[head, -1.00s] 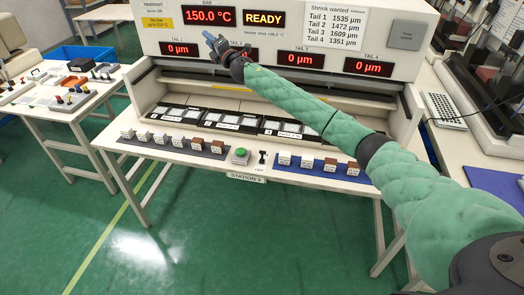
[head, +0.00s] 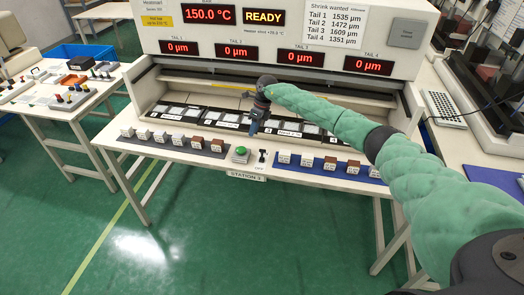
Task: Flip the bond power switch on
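The bond power switch (head: 262,156) is a small black lever on the bench's front ledge, just right of a green button (head: 240,154). A small label that reads OFF lies below it; which way the lever is set is too small to tell. My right gripper (head: 253,131) points down above and slightly left of the switch, apart from it, in front of the row of black-framed plates. Its fingers show as one narrow dark-blue shape, so I cannot tell whether they are open. My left gripper is not in view.
Several small blocks stand on a dark mat (head: 172,146) on the left and a blue mat (head: 312,167) on the right. The machine's display panel (head: 290,40) reads 150.0 °C and READY.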

